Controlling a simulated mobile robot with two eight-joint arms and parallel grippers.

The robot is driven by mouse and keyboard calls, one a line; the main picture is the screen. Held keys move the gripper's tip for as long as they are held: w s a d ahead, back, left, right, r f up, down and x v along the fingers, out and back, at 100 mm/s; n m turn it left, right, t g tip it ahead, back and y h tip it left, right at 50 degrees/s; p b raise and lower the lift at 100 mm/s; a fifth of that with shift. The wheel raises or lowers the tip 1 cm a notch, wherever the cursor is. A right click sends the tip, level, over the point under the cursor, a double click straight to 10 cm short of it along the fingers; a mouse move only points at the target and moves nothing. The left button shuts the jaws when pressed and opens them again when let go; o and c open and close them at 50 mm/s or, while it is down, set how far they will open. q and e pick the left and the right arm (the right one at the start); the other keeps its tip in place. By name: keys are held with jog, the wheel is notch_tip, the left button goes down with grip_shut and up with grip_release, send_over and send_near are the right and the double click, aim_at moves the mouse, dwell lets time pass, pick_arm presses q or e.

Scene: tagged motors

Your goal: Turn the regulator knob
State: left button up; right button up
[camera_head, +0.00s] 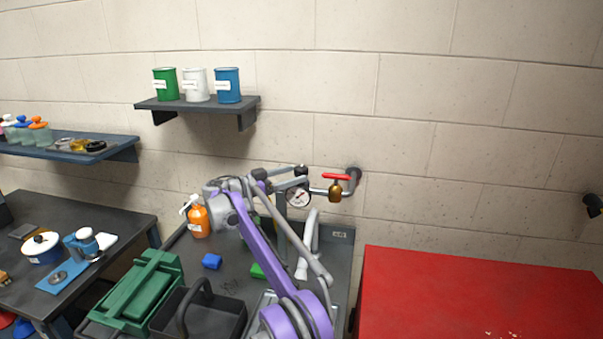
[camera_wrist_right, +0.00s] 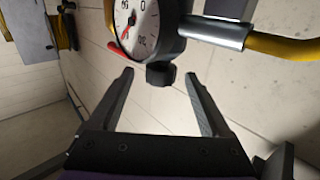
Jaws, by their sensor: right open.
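The regulator shows as a round white-faced gauge (camera_head: 299,198) on a pipe at the wall; its face (camera_wrist_right: 136,22) fills the top of the right wrist view. A short black knob (camera_wrist_right: 160,74) sticks out below the gauge housing in that view. My right gripper (camera_head: 297,178) is in front of the regulator in the head view, at the end of my purple arm. In the wrist view its two fingers (camera_wrist_right: 159,76) are spread, with the knob appearing between their tips. Contact with the knob does not show. My left gripper is not in view.
A red-handled brass valve (camera_head: 336,190) sits right beside the gauge. An orange spray bottle (camera_head: 198,220) stands left of my arm on the dark bench. A grey hooked pipe (camera_head: 308,238) rises behind the arm. A red cabinet top (camera_head: 470,295) at right is mostly clear.

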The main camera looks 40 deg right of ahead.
aim_at(301, 172)
jog(key=shift+s+d, duration=0.2)
jog(key=shift+d, duration=1.6)
grip_shut()
